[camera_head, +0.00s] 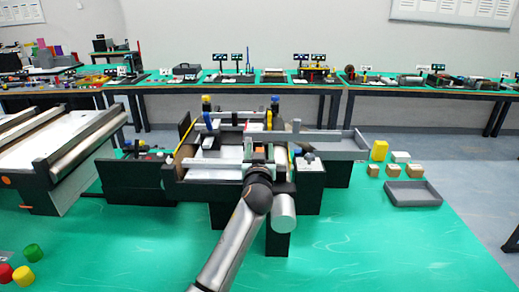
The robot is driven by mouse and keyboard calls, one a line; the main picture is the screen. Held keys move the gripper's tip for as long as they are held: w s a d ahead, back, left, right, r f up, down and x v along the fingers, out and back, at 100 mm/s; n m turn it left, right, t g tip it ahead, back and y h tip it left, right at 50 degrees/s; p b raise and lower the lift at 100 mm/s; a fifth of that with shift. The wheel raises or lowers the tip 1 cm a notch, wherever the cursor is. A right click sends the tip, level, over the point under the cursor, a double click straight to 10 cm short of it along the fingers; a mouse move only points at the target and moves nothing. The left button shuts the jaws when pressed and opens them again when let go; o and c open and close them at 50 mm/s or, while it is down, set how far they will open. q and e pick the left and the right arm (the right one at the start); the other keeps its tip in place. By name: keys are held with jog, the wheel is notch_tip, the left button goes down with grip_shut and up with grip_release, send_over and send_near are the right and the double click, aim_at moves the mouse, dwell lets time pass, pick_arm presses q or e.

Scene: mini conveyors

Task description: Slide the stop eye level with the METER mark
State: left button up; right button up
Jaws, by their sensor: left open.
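A small conveyor (216,170) with a pale bed and dark side walls stands in the middle. Posts with a yellow cap (206,100) and a blue cap (275,99) rise at its far end, and a blue upright piece (209,122) stands nearer on the left. I cannot tell which piece is the stop eye, and no METER lettering is legible. My left gripper (258,152) is open over the conveyor's right side, close to the right rail; whether it touches anything is unclear. My arm hides the conveyor's near right part. My right gripper is not in view.
A grey chute (340,145) extends right from the conveyor. A larger conveyor (60,150) stands left. Green and red pieces lie lower left. The front right green surface is clear.

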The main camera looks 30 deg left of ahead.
pick_arm(q)
jog(key=shift+c, duration=0.2)
grip_shut()
jog(key=shift+r, duration=0.1)
dwell(1.0)
